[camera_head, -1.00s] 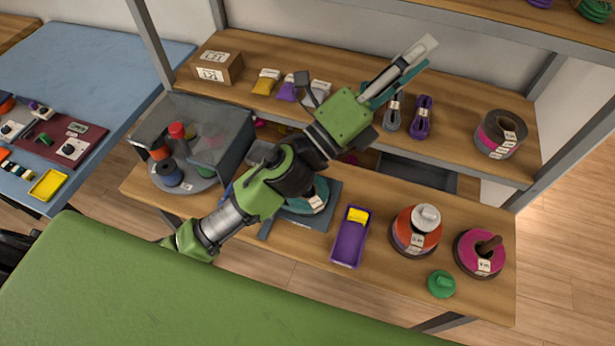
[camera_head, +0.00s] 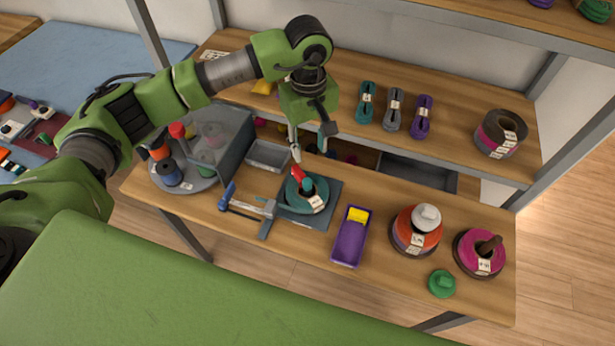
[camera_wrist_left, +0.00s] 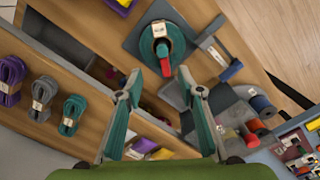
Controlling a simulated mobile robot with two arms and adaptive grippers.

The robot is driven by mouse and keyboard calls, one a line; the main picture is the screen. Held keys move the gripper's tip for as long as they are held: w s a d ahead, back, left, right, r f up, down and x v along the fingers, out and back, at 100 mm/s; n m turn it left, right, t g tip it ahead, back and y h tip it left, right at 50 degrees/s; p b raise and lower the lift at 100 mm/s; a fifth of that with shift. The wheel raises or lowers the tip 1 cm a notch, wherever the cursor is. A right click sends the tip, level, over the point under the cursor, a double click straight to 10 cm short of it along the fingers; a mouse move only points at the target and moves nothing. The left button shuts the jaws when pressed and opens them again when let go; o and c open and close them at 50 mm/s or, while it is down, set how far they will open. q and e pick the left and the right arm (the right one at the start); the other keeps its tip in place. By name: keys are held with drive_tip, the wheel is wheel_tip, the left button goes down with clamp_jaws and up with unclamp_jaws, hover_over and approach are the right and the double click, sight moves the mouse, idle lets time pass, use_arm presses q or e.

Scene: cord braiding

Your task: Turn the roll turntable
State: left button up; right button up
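The turntable (camera_head: 196,185), a round grey disc, stands at the left end of the workbench. It carries several cord spools, among them a blue one (camera_head: 168,172), and a see-through grey cover (camera_head: 222,140) hides part of them. Spools also show at the lower right of the left wrist view, including a blue one (camera_wrist_left: 262,105). My left gripper (camera_head: 310,147) is open and empty, pointing down above the back of the bench, right of the turntable and apart from it. Its two spread fingers (camera_wrist_left: 160,82) show in the left wrist view. My right gripper is not in view.
A teal roll (camera_head: 318,188) with a red piece lies on a dark square plate, close in front of my left gripper. A blue-handled clamp (camera_head: 248,208) lies between turntable and plate. A purple tray (camera_head: 349,243) and large spools (camera_head: 417,228) stand to the right.

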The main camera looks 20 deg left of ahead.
sight(308, 181)
use_arm(q)
drive_tip(key=f+p, duration=0.4)
drive_tip(key=f, duration=0.8)
drive_tip(key=shift+a+f+p, duration=0.1)
drive_tip(key=shift+a+p, duration=0.1)
drive_tip(key=shift+p, duration=0.2)
drive_tip(key=shift+f, duration=0.8)
clamp_jaws()
